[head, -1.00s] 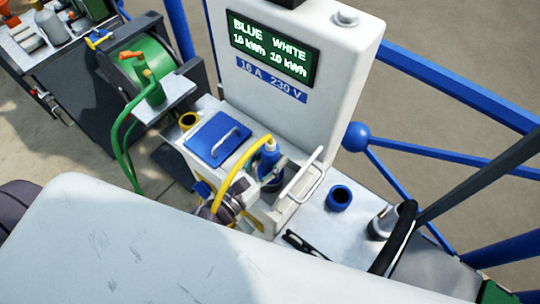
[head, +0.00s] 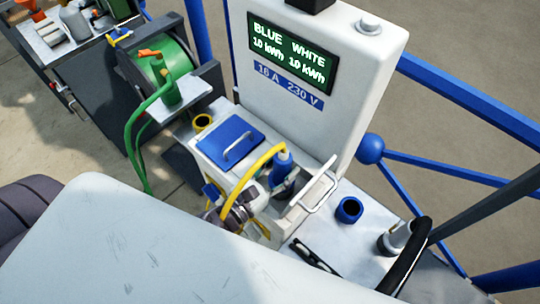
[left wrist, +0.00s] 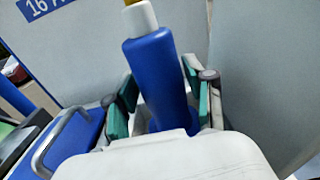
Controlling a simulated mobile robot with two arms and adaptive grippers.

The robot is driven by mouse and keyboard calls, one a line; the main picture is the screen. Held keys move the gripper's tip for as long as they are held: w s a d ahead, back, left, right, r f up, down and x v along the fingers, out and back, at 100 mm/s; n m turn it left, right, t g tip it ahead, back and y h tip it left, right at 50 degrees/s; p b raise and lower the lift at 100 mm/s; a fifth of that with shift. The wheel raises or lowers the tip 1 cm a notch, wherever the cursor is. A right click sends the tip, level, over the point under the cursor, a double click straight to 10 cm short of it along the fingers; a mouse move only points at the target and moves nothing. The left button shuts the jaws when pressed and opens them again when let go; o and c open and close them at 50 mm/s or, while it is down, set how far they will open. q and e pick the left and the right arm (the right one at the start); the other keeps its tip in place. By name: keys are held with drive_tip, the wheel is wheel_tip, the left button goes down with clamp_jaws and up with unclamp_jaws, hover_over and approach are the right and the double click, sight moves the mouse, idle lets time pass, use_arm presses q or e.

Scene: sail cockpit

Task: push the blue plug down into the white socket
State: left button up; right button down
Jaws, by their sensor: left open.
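The blue plug (head: 282,170) stands nearly upright at the opening beside the raised white lid (head: 318,188), its yellow cable arching left from its top. The white socket under it is hidden by the plug and my gripper, so I cannot tell how deep the plug sits. My left gripper (head: 279,187) is around the plug's lower part. In the left wrist view the plug (left wrist: 157,75) leans slightly between the two green-padded fingers of my left gripper (left wrist: 160,100). The fingers are open, with a gap at the left pad. My right gripper is not in view.
A closed blue lid (head: 229,140) with a handle lies left of the plug. The white pedestal (head: 330,90) with its display rises behind. A blue ring holder (head: 349,210) stands to the right. A green hose reel (head: 165,75) is at the far left.

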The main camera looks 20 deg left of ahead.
use_arm(q)
drive_tip(key=shift+b+v, duration=1.45)
drive_tip(key=shift+v, duration=1)
drive_tip(key=b, duration=0.5)
approach(276, 173)
drive_tip(key=shift+w+d+r+p, duration=0.15)
drive_tip(key=shift+w+p, duration=0.15)
drive_tip(key=shift+w, duration=0.15)
